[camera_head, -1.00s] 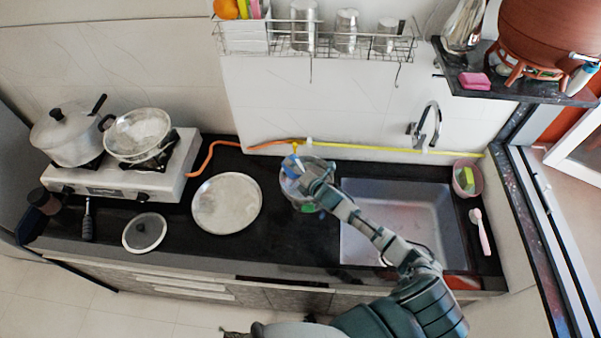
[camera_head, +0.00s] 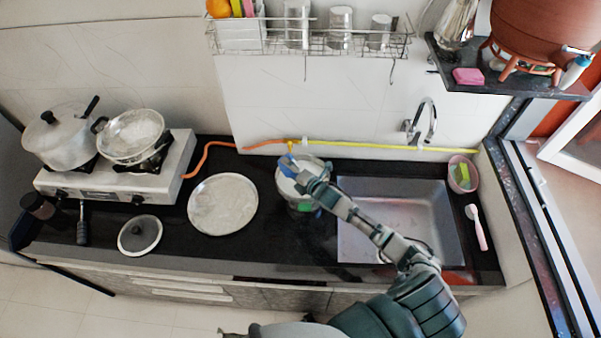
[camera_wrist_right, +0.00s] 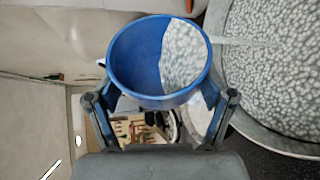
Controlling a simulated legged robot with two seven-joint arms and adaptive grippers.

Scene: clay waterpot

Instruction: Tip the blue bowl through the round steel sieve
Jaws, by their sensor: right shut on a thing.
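The blue bowl (camera_wrist_right: 140,60) is gripped by its rim sides between the fingers of my right gripper (camera_wrist_right: 158,92), which is shut on it. It is tilted, with white speckled stuff along its right side and a pale stream leaving its rim to the right. In the head view, the bowl (camera_head: 287,166) is a small blue patch at my right gripper (camera_head: 294,175), above a round steel vessel (camera_head: 303,205) on the counter. A wide round rim filled with the speckled stuff (camera_wrist_right: 285,50) lies right of the bowl. I cannot tell sieve from vessel there. My left gripper is not visible.
A steel plate (camera_head: 222,233) and a lid (camera_head: 140,252) lie left on the black counter. The stove (camera_head: 130,195) carries a pot (camera_head: 60,145) and a pan (camera_head: 135,158). The sink (camera_head: 400,245) is to the right. A wire rack (camera_head: 300,50) hangs above.

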